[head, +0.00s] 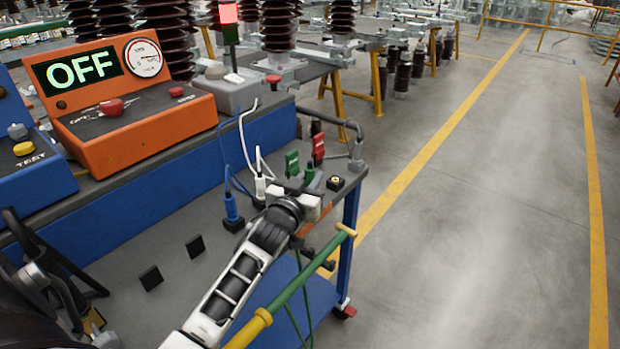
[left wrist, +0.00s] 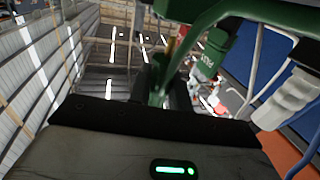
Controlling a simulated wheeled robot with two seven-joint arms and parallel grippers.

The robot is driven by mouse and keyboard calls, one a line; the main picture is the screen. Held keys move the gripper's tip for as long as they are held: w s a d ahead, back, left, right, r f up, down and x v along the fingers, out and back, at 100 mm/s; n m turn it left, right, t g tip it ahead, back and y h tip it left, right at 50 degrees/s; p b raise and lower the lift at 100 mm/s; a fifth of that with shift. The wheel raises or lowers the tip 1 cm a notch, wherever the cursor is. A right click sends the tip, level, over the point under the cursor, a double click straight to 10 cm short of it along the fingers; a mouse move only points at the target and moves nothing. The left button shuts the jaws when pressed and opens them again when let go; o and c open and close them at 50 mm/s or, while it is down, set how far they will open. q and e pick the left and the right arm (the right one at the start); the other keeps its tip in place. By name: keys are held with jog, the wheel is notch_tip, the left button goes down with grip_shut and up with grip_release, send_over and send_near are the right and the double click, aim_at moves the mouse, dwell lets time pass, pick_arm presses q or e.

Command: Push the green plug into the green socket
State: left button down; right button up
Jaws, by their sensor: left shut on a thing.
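My left gripper (head: 305,200) reaches over the far right corner of the grey bench top. It is shut on a green part, taken as the green plug (left wrist: 157,80), which shows between its dark fingers in the left wrist view. In the head view the gripper mostly hides the plug. Just beyond the gripper stand two green pieces, one at the back (head: 292,163) and one nearer (head: 309,174). I cannot tell which is the green socket, or whether the plug touches it. A green block with lettering (left wrist: 212,52) shows beside the plug in the left wrist view.
A red connector (head: 318,146), a white plug (head: 260,186) and a blue plug (head: 231,207) stand close by with cables. An orange box reading OFF (head: 120,100) is at the left. A green bar with yellow ends (head: 300,280) runs along the bench's near side. Floor at right is clear.

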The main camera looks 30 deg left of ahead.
pick_arm(q)
jog(key=shift+f+b, duration=0.95)
jog(key=shift+f, duration=0.5)
jog(key=c, duration=1.2)
grip_release()
jog(key=shift+s+d+f, duration=0.1)
jog(key=shift+s, duration=0.2)
jog(key=s, duration=0.4)
jog(key=s+d, duration=0.1)
jog(key=s, duration=0.1)
jog(key=shift+s+d, duration=0.1)
jog(key=shift+s, duration=0.3)
